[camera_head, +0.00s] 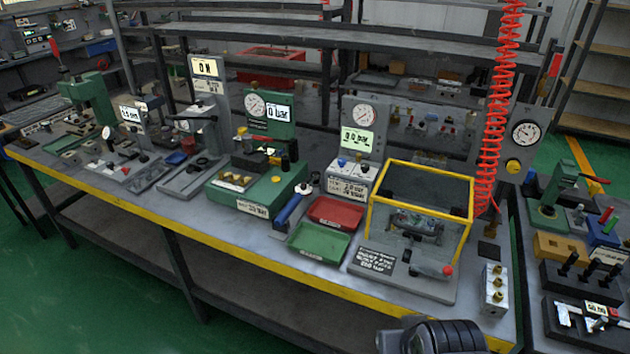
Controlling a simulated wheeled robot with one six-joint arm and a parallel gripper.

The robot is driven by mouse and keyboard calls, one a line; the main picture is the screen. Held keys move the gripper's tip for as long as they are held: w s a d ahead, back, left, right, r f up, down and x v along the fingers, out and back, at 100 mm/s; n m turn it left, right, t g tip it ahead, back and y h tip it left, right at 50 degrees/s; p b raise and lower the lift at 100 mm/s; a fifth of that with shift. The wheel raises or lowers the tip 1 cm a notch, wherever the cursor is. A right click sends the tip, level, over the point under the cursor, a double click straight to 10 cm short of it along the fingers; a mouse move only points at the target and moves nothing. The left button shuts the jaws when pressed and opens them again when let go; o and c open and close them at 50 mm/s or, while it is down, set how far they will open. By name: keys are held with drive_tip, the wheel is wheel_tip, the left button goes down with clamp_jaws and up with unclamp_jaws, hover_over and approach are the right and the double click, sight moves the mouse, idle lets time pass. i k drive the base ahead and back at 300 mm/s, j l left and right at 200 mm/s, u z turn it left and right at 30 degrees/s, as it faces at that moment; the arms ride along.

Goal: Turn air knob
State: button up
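A yellow round knob (513,166) sits on a grey upright panel (540,110) at the right end of the bench, below a round dial gauge (526,133). No readable label shows which knob is the air knob. A dark rounded part of my arm shows at the bottom edge, right of centre. My gripper's fingers are not visible.
A red coiled hose (497,110) hangs just left of the yellow knob. A yellow-framed clear box (419,210) stands in front of the test station. Red (337,212) and green (318,243) trays lie to its left. A small valve block (494,288) stands near the bench's right front corner.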

sight(365, 168)
drive_tip(key=i+j, duration=0.3)
drive_tip(key=i, duration=0.25)
drive_tip(key=i+j, duration=0.35)
drive_tip(key=i, duration=0.15)
drive_tip(key=l+z, duration=0.05)
